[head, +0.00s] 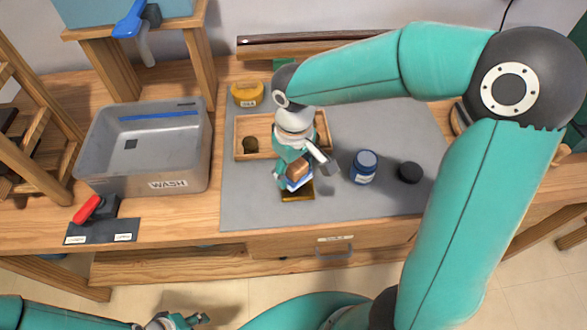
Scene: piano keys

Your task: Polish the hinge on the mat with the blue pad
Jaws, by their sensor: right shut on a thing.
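My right gripper (302,172) reaches down over the front middle of the grey mat (245,200). It is shut on the blue pad (299,184), which shows a brown grip and a white and blue lower part. The hinge (297,196), a brass-coloured piece on the mat, lies directly under the pad, which hides part of it. I cannot tell whether the pad touches the hinge. My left gripper (180,322) is low at the bottom edge, away from the bench; its fingers are too small to judge.
A wooden tray (240,151) stands behind the gripper. A blue jar (364,167) and a black round piece (410,173) are to its right. A yellow tin (247,94) is at the back. A grey WASH tub (197,165) and a red-handled tool (87,209) are left.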

